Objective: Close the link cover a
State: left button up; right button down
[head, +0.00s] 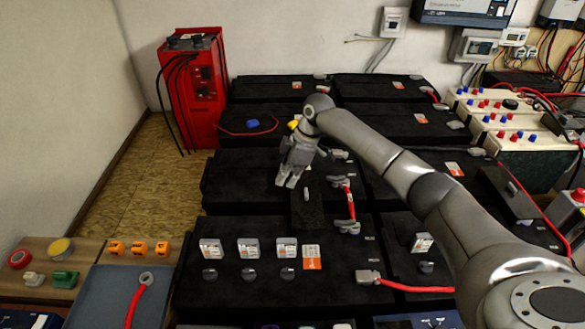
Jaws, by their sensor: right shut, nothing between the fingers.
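A narrow dark cover (305,212) with a small grey knob lies across the gap between two black battery blocks near the middle. A similar dark cover (508,197) with a grey handle stands at the right. I see no lettering that tells which is link cover a. My right gripper (287,184) points down just left of the middle cover's far end, fingers together and empty. I cannot tell whether it touches the cover. A red link cable (349,198) with grey terminals runs just right of that cover. My left gripper is not in view.
Black battery blocks (245,180) fill the middle. My right arm hides part of those at right. A red charger (193,90) stands at back left. Switches (248,248) line the front block. A side bench (75,250) with tape and orange parts is at left.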

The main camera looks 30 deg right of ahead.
aim_at(293, 197)
jog(key=f, duration=0.1)
jog(key=d+f, duration=0.1)
jog(key=s+d+f+p, duration=0.1)
jog(key=f, duration=0.1)
jog(key=shift+d, duration=0.25)
jog(key=s+d+p, duration=0.2)
jog(key=s+d, duration=0.3)
jog(key=d, duration=0.5)
jog(key=shift+d, duration=0.2)
